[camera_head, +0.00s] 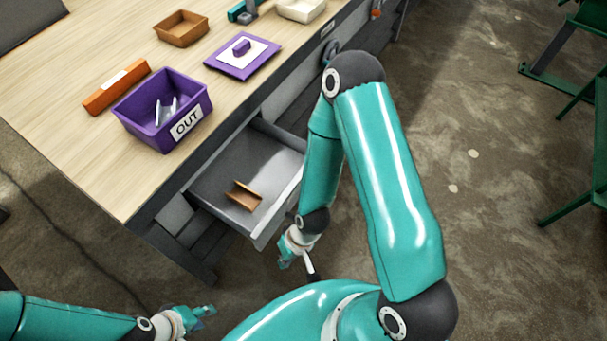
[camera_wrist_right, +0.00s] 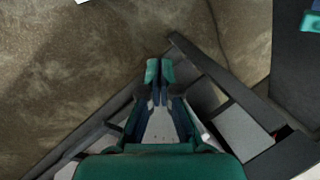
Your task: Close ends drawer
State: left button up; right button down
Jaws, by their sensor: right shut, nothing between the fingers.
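The ends drawer (camera_head: 217,180) hangs open under the workbench, a grey tray pulled out toward me. A small brown channel-shaped piece (camera_head: 243,196) lies inside it. My right gripper (camera_head: 285,263) is low in front of the drawer's front panel (camera_head: 279,209), near its right part. In the right wrist view, its fingers (camera_wrist_right: 159,72) are together with nothing between them. I cannot tell whether it touches the drawer. My left gripper (camera_head: 205,312) is at the lower left, well away from the drawer. Its finger opening is unclear.
On the workbench (camera_head: 60,140) are a purple OUT bin (camera_head: 151,134) with metal pieces, an orange bar (camera_head: 116,87), a purple lidded plate (camera_head: 229,69) and a brown tray (camera_head: 169,38). Green frames (camera_head: 574,78) stand at right.

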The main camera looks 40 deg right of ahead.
jog(key=w+d+m+t+b, duration=0.2)
jog(key=w+d+m+b, duration=0.1)
jog(key=d+m+b, duration=1)
jog(key=d+r+m+t+b, duration=0.65)
jog(key=d+r+m, duration=0.3)
jog(key=m, duration=0.75)
jog(key=shift+g+h, duration=0.3)
jog(key=shift+g, duration=0.05)
jog(key=w+a+f+b, duration=0.1)
jog(key=w+f, duration=0.1)
jog(key=w, duration=0.1)
jog(key=w+a+f+b, duration=0.1)
jog(key=w+f+b, duration=0.1)
jog(key=w, duration=0.1)
jog(key=w+a+f+b, duration=0.1)
jog(key=w+a+b, duration=0.1)
jog(key=w, duration=0.1)
jog(key=shift+w+f, duration=0.15)
jog(key=shift+f, duration=0.25)
jog(key=shift+w+a, duration=0.3)
jog(key=shift+w, duration=0.45)
